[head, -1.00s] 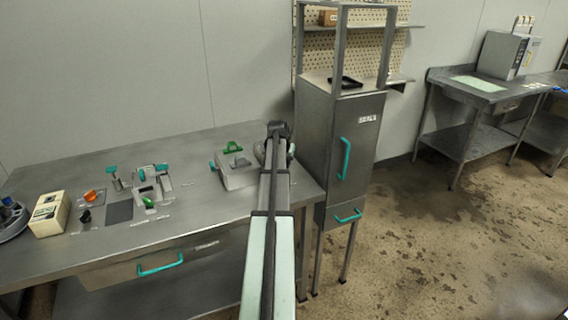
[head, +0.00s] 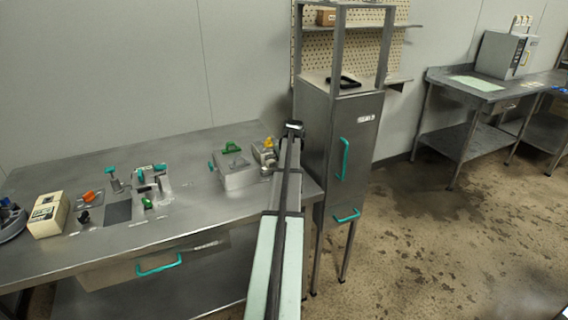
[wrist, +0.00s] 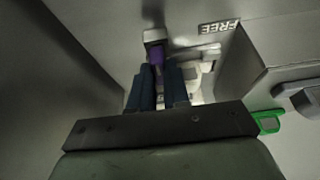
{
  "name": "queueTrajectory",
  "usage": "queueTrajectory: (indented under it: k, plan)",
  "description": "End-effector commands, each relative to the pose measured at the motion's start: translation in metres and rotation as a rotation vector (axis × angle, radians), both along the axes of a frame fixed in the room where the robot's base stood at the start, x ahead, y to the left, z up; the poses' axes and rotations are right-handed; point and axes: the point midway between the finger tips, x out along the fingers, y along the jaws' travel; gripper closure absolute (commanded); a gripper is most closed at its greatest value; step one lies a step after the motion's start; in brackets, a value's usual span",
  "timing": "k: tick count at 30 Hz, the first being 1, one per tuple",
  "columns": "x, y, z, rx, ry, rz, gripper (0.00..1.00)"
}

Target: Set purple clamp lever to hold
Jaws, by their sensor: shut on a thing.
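The purple clamp lever (wrist: 156,54) shows in the wrist view, between the two dark blue fingers of my gripper (wrist: 161,68). My gripper is shut on the lever near its upper end. A label reading FREE (wrist: 220,27) is on the surface to the right of the lever. Any hold label is not readable. In the head view my arm reaches over the right end of the steel bench, and the lever and fingertips are hidden behind it.
A grey box with a green handle (head: 232,147) and a fixture with a yellow part (head: 267,145) stand left of my arm. A tall steel cabinet (head: 340,150) stands close on the right. A green part (wrist: 268,122) shows at right in the wrist view.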

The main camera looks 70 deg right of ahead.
Motion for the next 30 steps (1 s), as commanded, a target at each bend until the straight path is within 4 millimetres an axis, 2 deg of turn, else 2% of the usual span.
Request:
queueTrajectory:
  k: [17,18,25,30]
  plan:
    - [0.0003,-0.001,0.0005,-0.002,0.001,0.033,1.0]
    - [0.0002,-0.0009,0.0003,-0.002,0.0,0.032,0.81]
    - [0.0001,-0.0005,0.0002,-0.001,0.001,0.031,0.59]
    - [0.0,-0.0003,0.0001,0.0,0.0,0.03,0.58]
